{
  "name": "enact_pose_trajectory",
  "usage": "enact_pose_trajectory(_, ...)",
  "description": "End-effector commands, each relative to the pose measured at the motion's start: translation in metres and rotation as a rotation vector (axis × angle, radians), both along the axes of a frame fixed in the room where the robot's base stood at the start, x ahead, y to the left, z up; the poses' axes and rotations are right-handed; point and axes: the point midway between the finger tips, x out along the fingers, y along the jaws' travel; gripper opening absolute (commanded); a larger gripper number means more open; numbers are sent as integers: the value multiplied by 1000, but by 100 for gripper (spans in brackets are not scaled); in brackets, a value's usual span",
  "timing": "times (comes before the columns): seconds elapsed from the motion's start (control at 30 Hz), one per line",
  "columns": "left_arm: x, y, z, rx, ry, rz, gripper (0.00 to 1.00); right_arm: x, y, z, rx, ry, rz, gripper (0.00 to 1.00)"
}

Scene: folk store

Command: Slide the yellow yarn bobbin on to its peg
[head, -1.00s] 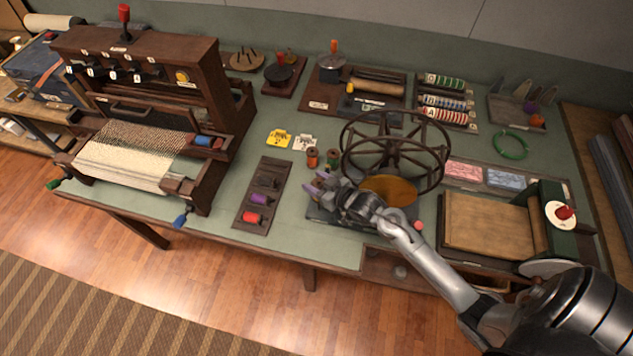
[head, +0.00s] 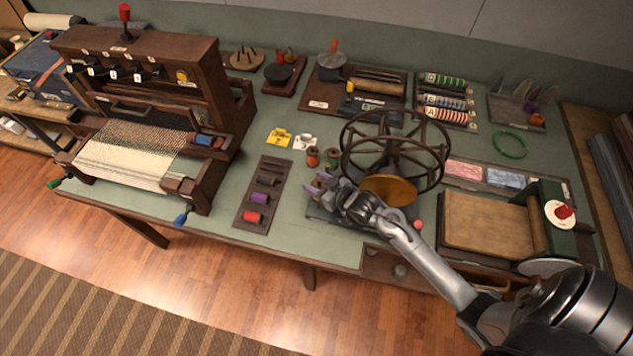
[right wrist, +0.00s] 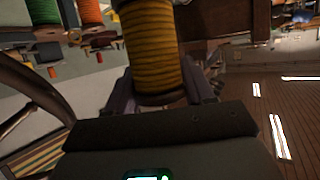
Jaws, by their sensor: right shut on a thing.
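The yellow yarn bobbin (right wrist: 150,45) shows large in the right wrist view, upright in that picture, between the two fingers of my right gripper (right wrist: 160,95). The gripper is shut on its lower end. In the head view my right gripper (head: 318,187) is over the table just left of the spinning wheel's yellow-brown disc; I cannot make out the bobbin there. A dark wooden rack (head: 249,228) lies left of the gripper, with a red bobbin (head: 252,217), a purple bobbin (head: 260,198) and dark pieces. I cannot tell which peg is the yellow one's. My left gripper is not in view.
The spinning wheel (head: 395,152) stands close behind and right of my right gripper. An orange bobbin (head: 312,157) and a green bobbin (head: 333,158) stand just behind it. A loom (head: 150,110) fills the left side. The tabletop between rack and gripper is clear.

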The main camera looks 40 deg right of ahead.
Motion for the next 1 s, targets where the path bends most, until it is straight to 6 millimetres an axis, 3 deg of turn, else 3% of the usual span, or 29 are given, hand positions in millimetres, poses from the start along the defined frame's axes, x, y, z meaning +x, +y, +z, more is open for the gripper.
enact_pose_trajectory(1.0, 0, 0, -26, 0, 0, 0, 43, 0, 0, -42, 0, -1, 0, 23)
